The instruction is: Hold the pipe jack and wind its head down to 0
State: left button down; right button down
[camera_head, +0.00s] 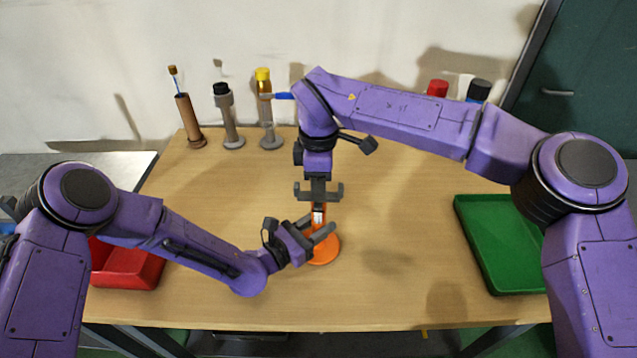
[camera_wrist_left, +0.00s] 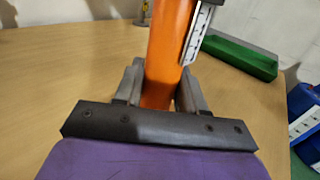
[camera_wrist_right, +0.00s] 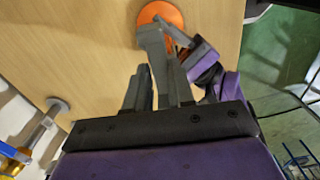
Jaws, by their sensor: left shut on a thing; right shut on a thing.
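The orange pipe jack stands upright on its round orange base (camera_head: 324,250) near the middle of the table. Its orange column (camera_wrist_left: 168,45) carries a white scale strip (camera_wrist_left: 197,32); the reading is too small to make out. My left gripper (camera_head: 319,229) reaches in from the left and is shut around the column, one finger on each side. My right gripper (camera_head: 318,191) points down from above and is shut on the jack's head, which its fingers mostly hide. In the right wrist view the orange base (camera_wrist_right: 162,13) shows beyond my right fingers, with my left gripper close beside them.
A green tray (camera_head: 496,286) lies at the right of the wooden table (camera_head: 400,260), a red bin (camera_head: 125,270) at the left. Several holders with tools, including a brown one (camera_head: 188,120) and a grey one (camera_head: 229,120), stand along the back. The table's front middle is clear.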

pick_arm(q)
jog(key=shift+s+f, duration=0.1)
jog(key=shift+f, duration=0.05)
pick_arm(e)
jog(key=c, duration=1)
grip_release()
jog(key=shift+r, duration=0.1)
jog(key=shift+o, duration=0.2)
notch_tip(320, 180, up, 12)
pick_arm(q)
jog(key=c, duration=0.6)
grip_release()
jog(key=v, duration=1.2)
jog(key=shift+o, duration=0.4)
